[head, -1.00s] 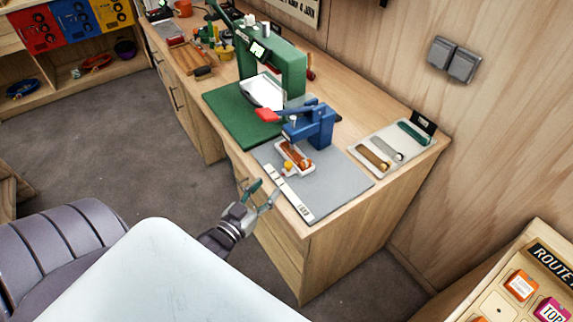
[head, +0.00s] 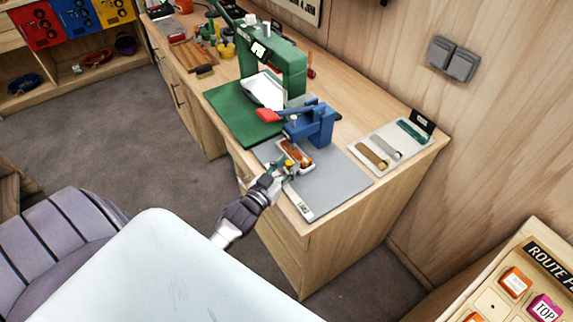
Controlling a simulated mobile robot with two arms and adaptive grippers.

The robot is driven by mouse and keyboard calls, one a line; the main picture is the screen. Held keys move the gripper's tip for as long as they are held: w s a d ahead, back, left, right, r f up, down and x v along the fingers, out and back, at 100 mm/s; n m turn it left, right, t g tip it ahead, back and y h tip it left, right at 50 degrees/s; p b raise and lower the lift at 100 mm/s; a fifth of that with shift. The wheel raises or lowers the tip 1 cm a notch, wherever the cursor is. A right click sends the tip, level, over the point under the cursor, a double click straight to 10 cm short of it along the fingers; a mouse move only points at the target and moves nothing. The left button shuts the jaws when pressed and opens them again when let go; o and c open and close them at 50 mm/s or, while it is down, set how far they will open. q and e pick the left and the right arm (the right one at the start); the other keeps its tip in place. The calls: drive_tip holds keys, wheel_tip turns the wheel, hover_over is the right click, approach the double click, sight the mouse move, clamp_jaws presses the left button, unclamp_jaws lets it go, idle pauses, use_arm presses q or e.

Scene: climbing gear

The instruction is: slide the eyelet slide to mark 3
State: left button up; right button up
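The eyelet slide (head: 296,150), an orange-brown piece in a pale frame, sits under the blue press (head: 318,126) on a grey mat (head: 340,186). A small yellow knob shows at its near end. My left gripper (head: 284,168) is at this knob, over the near-left edge of the mat. Its fingers overlap the knob, and I cannot tell whether they grip it. A white marked strip (head: 303,208) runs along the mat's front edge; my gripper and wrist hide its upper part. The marks are too small to read. My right gripper is not in view.
A green press (head: 290,72) with a white tray (head: 264,90) stands on a green mat (head: 226,112) behind. A pale board (head: 365,146) with several strips lies to the right. The bench's front edge runs just below my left wrist.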

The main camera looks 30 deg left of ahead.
sight(281, 167)
use_arm(q)
clamp_jaws()
drive_tip(key=a, duration=0.1)
drive_tip(key=w+a, duration=0.1)
drive_tip(key=shift+a+b, duration=0.3)
drive_tip(key=shift+a, duration=0.05)
drive_tip(key=shift+o, duration=0.7)
unclamp_jaws()
drive_tip(key=shift+r, duration=0.1)
drive_tip(key=shift+o, duration=0.8)
drive_tip(key=shift+a, duration=0.1)
